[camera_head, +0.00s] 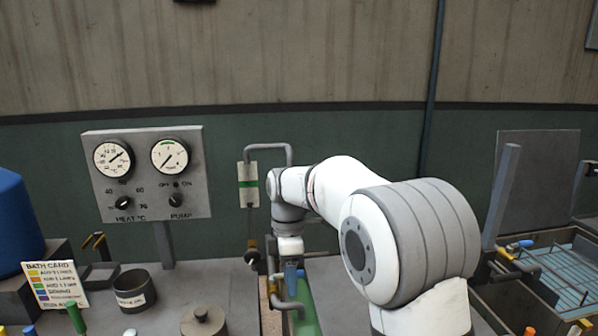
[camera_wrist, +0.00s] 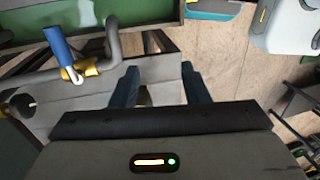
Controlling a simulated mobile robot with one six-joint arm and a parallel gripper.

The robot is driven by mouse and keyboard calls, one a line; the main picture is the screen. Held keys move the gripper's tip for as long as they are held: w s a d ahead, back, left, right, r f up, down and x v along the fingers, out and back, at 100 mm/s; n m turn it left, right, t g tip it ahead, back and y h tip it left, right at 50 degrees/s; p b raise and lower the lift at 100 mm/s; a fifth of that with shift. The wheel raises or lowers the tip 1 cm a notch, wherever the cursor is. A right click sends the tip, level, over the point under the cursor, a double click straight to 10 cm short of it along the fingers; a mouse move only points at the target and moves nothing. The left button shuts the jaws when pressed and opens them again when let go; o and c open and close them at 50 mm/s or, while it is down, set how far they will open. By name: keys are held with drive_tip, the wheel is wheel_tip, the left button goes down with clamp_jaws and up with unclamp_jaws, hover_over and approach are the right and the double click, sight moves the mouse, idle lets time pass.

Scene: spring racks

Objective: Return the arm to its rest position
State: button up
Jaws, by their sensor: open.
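My white and grey arm (camera_head: 400,240) reaches from the lower right toward the middle of the head view. Its wrist end (camera_head: 289,246) points down in front of the green wall, beside the gauge panel. In the wrist view my gripper (camera_wrist: 160,88) shows two dark blue fingers spread apart with nothing between them. Grey surface and a strip of tan floor show past the fingers. In the head view the fingers are hard to make out near the pipework below the wrist.
A gauge panel (camera_head: 148,178), dark cup (camera_head: 134,290) and bath card (camera_head: 58,286) stand at left. A grey pipe (camera_head: 268,148) rises behind the wrist. A rack in a tank (camera_head: 560,275) is at right. A blue-handled valve (camera_wrist: 58,45) lies close left of the fingers.

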drive_tip(key=s+d+m+t, duration=0.2)
drive_tip(key=s+d+m, duration=0.6)
drive_tip(key=s+m, duration=0.2)
drive_tip(key=s+d+m+t, duration=0.3)
drive_tip(key=s+d+m, duration=0.6)
drive_tip(key=s, duration=0.5)
drive_tip(key=shift+d+f+m, duration=0.15)
drive_tip(key=shift+f+m, duration=0.1)
drive_tip(key=shift+m, duration=0.25)
